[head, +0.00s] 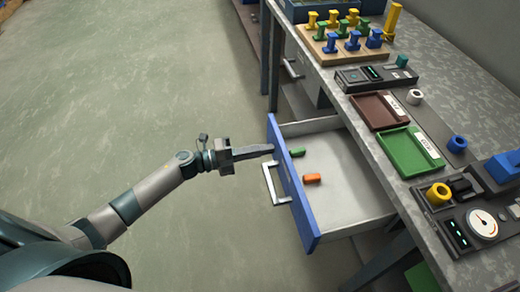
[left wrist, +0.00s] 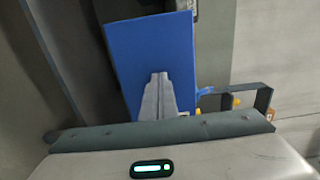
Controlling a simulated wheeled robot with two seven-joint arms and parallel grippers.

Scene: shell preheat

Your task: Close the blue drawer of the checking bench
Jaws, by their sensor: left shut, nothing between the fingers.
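The blue drawer (head: 307,214) of the checking bench (head: 352,100) stands pulled out, with its blue front toward the open floor. Its pale handle (head: 270,184) sticks out from the front. A green piece (head: 297,153) and an orange piece (head: 312,178) lie inside. My left gripper (head: 271,149) is shut and empty, with its fingertips at the far part of the blue front, beside the handle. In the left wrist view the shut fingers (left wrist: 158,80) point at the blue front (left wrist: 150,50); I cannot tell whether they touch it. My right gripper is not in view.
On the bench top are a wooden board (head: 345,45) with several coloured pegs, a brown tray (head: 378,111), a green tray (head: 410,151) and a device with a round gauge (head: 482,224). The floor (head: 130,90) left of the drawer is clear.

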